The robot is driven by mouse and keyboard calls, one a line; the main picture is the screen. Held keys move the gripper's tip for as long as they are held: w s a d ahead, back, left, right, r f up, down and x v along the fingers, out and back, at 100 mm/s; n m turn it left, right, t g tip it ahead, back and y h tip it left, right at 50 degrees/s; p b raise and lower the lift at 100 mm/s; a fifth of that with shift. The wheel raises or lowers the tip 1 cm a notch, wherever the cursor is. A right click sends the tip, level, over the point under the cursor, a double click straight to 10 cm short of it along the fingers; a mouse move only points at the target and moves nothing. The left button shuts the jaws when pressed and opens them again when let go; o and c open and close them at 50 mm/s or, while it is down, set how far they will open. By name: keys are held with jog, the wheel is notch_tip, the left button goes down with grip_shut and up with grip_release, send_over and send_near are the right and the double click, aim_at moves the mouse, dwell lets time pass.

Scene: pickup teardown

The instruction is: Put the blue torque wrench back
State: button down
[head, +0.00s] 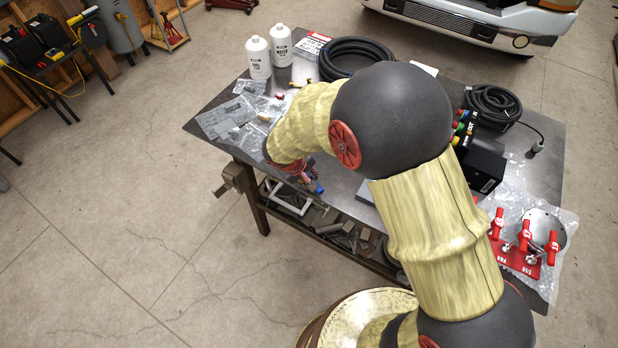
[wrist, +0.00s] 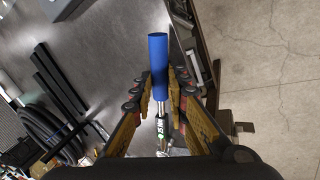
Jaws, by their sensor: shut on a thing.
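The blue torque wrench has a thick blue handle (wrist: 158,60) and a metal shaft with a dark label. In the wrist view it lies between the fingers of my gripper (wrist: 161,100), which is shut on it. In the head view my gripper (head: 303,176) is at the front edge of the workbench, left of centre, and a small blue end of the wrench (head: 316,187) shows beside it. My arm hides most of the wrench there, and its far end is hidden low in the wrist view.
The workbench (head: 345,185) has white bottles (head: 258,58), a coiled black hose (head: 352,55), plastic bags (head: 222,120) and a black box (head: 484,165) on it. A red rack with red-handled tools (head: 516,257) is at the right. A vise (head: 231,179) juts from the left front.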

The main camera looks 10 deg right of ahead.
jog(key=c, duration=1.7)
grip_release()
jog(key=shift+c, duration=0.2)
jog(key=shift+r+p, duration=0.3)
jog(key=p+v, duration=0.1)
jog(key=v, duration=1)
jog(key=shift+r, duration=0.35)
jog(key=s+d+r+m+y, duration=0.1)
jog(key=s+d+r+m, duration=0.1)
jog(key=s+d+r, duration=0.4)
jog(key=s+d+r+m+y, duration=0.1)
jog(key=s+d+r+m, duration=0.1)
jog(key=d+r, duration=0.45)
jog(key=s+d+r+m+t, duration=0.1)
jog(key=s+r, duration=0.3)
jog(key=s, duration=0.2)
jog(key=s+d+r+m+t+y, duration=0.1)
jog(key=s+r, duration=0.2)
jog(key=s, duration=0.3)
jog(key=shift+s+d+r, duration=0.3)
jog(key=shift+d+r, duration=0.05)
